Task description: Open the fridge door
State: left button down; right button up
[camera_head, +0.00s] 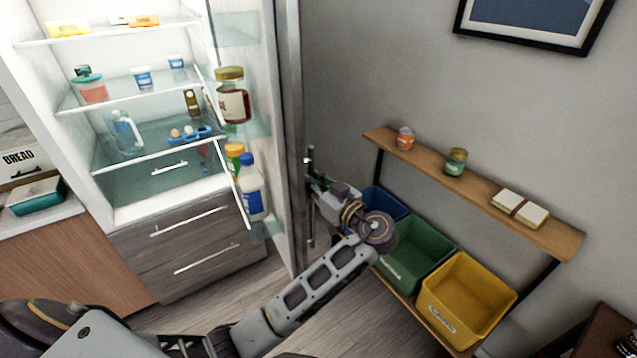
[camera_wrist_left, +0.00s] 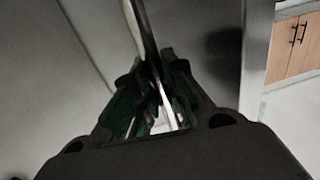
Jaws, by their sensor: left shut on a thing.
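The fridge (camera_head: 130,165) stands open at the left in the head view, its lit shelves exposed. Its door (camera_head: 289,120) is swung wide out and seen nearly edge-on, with bottles and a jar on its inner shelves. The long door handle (camera_head: 310,233) is on the outer side. My left gripper (camera_head: 314,184) reaches around to that side and is shut on the handle. In the left wrist view the handle (camera_wrist_left: 143,28) runs between the fingers (camera_wrist_left: 152,95). The fingertips are partly hidden in the head view. My right gripper is not in view.
A wooden wall shelf (camera_head: 478,190) with two jars stands to the right of the door. Blue, green (camera_head: 440,262) and yellow (camera_head: 492,300) bins sit below it, close to my left arm. Two drawers (camera_head: 190,235) are under the fridge shelves. A bread box (camera_head: 22,160) is at far left.

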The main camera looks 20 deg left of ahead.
pick_arm(q)
jog(key=shift+s, duration=0.1)
jog(key=c, duration=1.5)
grip_release()
jog(key=shift+o, duration=0.2)
jog(key=shift+d, duration=0.1)
jog(key=v, duration=1.2)
jog(key=shift+f, duration=0.1)
